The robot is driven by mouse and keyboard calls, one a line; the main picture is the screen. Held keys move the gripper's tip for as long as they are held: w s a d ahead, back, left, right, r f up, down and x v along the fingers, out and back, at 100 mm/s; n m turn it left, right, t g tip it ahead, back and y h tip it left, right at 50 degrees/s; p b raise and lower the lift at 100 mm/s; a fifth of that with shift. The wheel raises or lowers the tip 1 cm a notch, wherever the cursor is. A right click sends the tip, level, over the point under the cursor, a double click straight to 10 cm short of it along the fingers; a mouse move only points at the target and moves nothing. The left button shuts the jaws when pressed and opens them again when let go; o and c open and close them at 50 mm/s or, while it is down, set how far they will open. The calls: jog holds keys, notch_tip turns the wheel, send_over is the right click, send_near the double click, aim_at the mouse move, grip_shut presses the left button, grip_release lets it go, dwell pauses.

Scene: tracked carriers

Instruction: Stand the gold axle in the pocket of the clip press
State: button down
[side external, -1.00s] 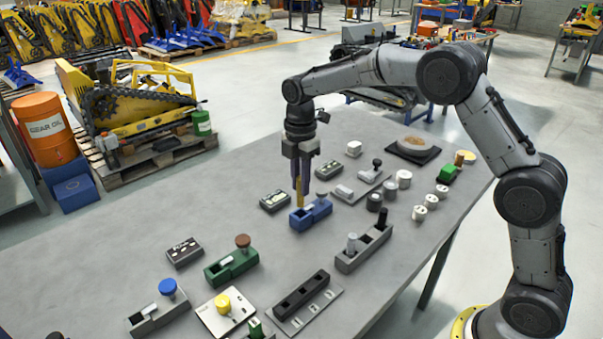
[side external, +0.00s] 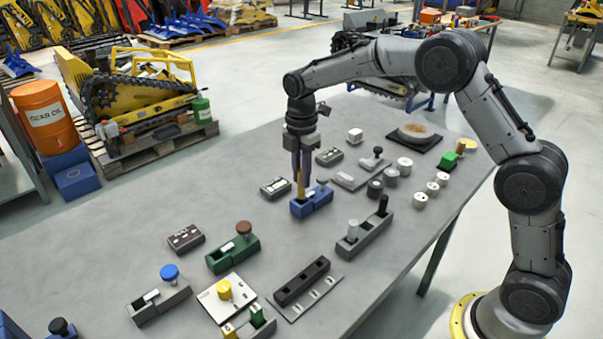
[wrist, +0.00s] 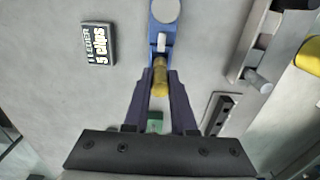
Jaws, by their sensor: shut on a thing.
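The gold axle (side external: 300,186) is upright between the fingers of my gripper (side external: 302,178), which is shut on it. It also shows in the wrist view (wrist: 160,78), between the purple fingertips. The blue clip press (side external: 318,202) stands on the table directly below, with a grey round-topped lever at its right end; it also shows in the wrist view (wrist: 161,28). The axle's lower end is at the left, pocket end of the press. The pocket is hidden by the axle and fingers, so I cannot tell how deep the axle sits.
A dark label block reading "5 clips" (wrist: 99,44) lies beside the press. A grey press (side external: 364,236) and a green press (side external: 233,253) stand nearer the camera. Several pale round parts (side external: 404,166) stand to the right.

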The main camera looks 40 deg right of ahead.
aim_at(301, 198)
jog(key=shift+f, duration=1.5)
dwell(2.0)
jog(key=shift+c, duration=0.9)
grip_release()
jog(key=shift+r, duration=0.1)
jog(key=shift+r, duration=3.4)
